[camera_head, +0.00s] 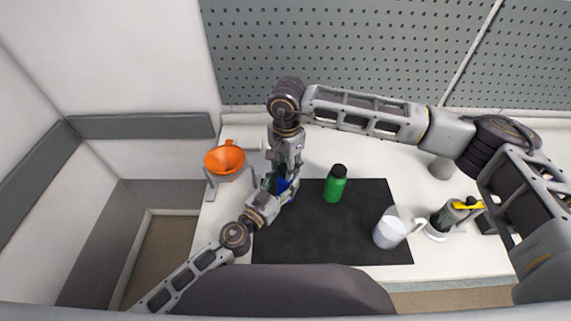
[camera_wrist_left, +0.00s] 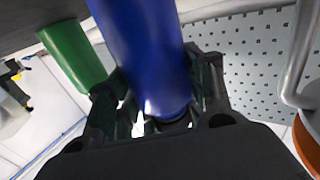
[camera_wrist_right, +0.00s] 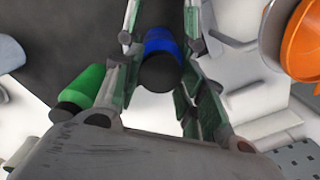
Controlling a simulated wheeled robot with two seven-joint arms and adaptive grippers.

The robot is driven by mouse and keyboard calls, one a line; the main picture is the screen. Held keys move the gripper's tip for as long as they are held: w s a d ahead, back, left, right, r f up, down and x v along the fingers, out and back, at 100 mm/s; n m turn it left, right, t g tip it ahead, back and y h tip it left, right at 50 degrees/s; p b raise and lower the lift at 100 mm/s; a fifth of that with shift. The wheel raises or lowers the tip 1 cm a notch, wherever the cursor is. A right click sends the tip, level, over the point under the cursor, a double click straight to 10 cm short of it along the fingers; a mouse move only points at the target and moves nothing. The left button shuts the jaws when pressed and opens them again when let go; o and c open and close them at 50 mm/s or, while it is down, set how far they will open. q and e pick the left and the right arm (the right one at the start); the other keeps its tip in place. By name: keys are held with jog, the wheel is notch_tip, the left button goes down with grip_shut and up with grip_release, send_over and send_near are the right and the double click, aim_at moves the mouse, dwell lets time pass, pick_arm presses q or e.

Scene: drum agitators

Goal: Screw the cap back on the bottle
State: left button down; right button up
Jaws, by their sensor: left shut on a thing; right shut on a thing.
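The blue bottle (camera_head: 283,187) is upright at the left end of the black mat, partly hidden by both grippers. My left gripper (camera_head: 275,197) is shut on its body from the front left. In the left wrist view the blue body (camera_wrist_left: 145,55) fills the space between the fingers. My right gripper (camera_head: 285,172) points down from above the bottle. In the right wrist view the black cap (camera_wrist_right: 155,78) is in line with the blue body (camera_wrist_right: 160,42), between the right fingers. I cannot tell how far the cap is screwed on.
A green bottle (camera_head: 335,186) with a black top stands on the black mat (camera_head: 330,235), right of the blue one. A white mug (camera_head: 390,231) is on the mat's right part. An orange funnel (camera_head: 225,159) is at left. A yellow-topped device (camera_head: 448,214) stands at right.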

jog(key=m, duration=1.2)
jog(key=shift+s+m, duration=0.1)
jog(key=shift+m, duration=0.3)
jog(key=m, duration=1.1)
jog(key=shift+m, duration=0.4)
jog(key=m, duration=0.6)
jog(key=shift+a, duration=0.1)
jog(key=m, duration=0.6)
jog(key=shift+m, duration=0.4)
jog(key=m, duration=0.6)
jog(key=shift+m, duration=0.3)
jog(key=m, duration=0.3)
jog(key=shift+a+m, duration=0.3)
jog(key=shift+a, duration=0.1)
jog(key=shift+d+m, duration=0.3)
jog(key=shift+m, duration=0.2)
